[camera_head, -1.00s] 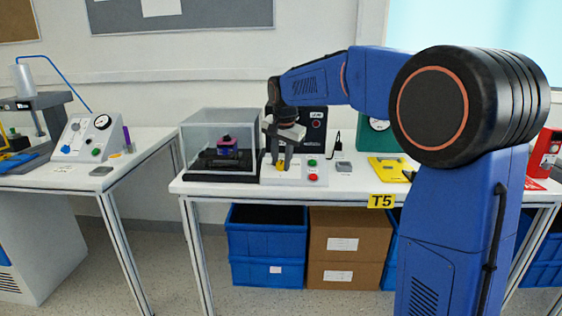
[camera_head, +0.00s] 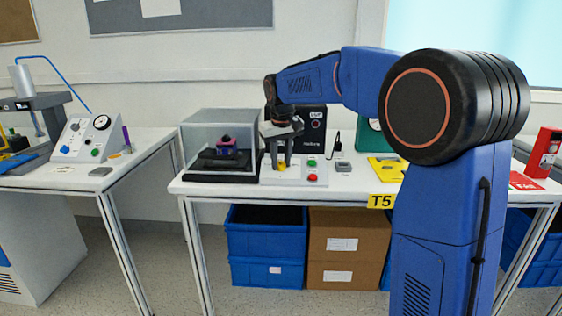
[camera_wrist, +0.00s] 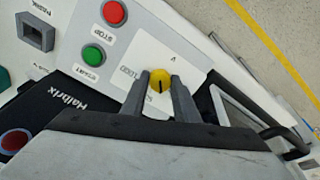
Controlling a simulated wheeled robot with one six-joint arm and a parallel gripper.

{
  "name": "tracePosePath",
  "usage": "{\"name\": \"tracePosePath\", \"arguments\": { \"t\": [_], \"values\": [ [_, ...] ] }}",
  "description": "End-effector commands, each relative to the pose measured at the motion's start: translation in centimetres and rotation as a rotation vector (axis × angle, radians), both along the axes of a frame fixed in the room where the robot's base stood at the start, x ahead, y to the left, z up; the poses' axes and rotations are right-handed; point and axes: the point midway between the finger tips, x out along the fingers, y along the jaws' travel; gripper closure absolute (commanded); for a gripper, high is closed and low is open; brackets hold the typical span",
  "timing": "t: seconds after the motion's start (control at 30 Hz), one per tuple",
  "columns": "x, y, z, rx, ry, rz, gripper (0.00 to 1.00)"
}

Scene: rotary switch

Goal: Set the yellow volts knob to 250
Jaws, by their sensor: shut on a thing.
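The yellow volts knob (camera_wrist: 160,81) sits on a white control panel (camera_wrist: 185,50) and carries a dark pointer line. Part of its dial lettering shows beside it; the rest is hidden by the fingers. My gripper (camera_wrist: 160,88) is shut on the knob, with one finger on each side. In the head view the gripper (camera_head: 281,164) points down at the yellow knob (camera_head: 282,168) on the panel. The number the pointer marks is too small to tell.
A green button (camera_wrist: 93,56) and a red button (camera_wrist: 114,13) sit beside the knob. A clear-walled enclosure (camera_head: 222,130) stands close to the left of my gripper. A dark box (camera_head: 313,128) stands behind the panel. A grey device (camera_head: 343,166) lies to the right.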

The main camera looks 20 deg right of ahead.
Motion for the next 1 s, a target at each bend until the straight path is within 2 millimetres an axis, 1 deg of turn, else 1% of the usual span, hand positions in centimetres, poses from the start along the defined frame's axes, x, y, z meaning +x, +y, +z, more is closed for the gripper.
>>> {"name": "tracePosePath", "arguments": {
  "t": [0.2, 0.5, 0.7, 1.0],
  "values": [
    [0.06, 0.02, 0.03, -0.059, 0.018, 0.192, 0.95],
    [0.06, 0.03, 0.04, -0.126, 0.041, 0.409, 0.95],
    [0.08, 0.01, 0.06, -0.155, 0.050, 0.501, 0.95],
    [0.10, 0.00, 0.06, -0.172, 0.055, 0.558, 0.95]
  ]
}}
